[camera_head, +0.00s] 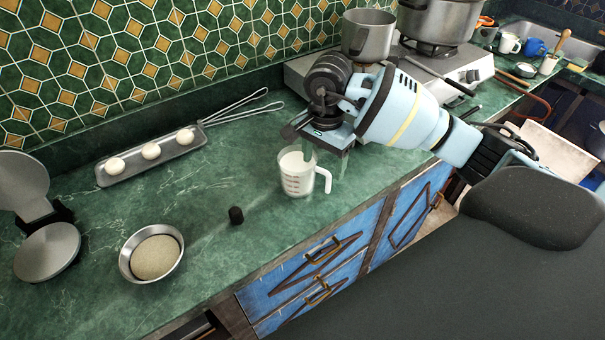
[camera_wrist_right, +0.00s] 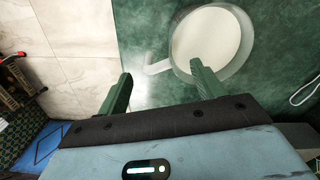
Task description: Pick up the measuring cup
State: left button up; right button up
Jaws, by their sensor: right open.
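I cannot tell whether a finger touches the cup. My left gripper is not in view.
A metal bowl of grain (camera_head: 130,274), a small black object (camera_head: 236,215) and a long-handled tray with pale balls (camera_head: 113,179) lie left of the cup. A round hinged iron (camera_head: 47,252) is at far left. The hotplate (camera_head: 471,64) with pots (camera_head: 368,38) stands behind my right arm.

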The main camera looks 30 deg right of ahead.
jog(key=shift+f, duration=1.4)
jog(key=c, duration=1.5)
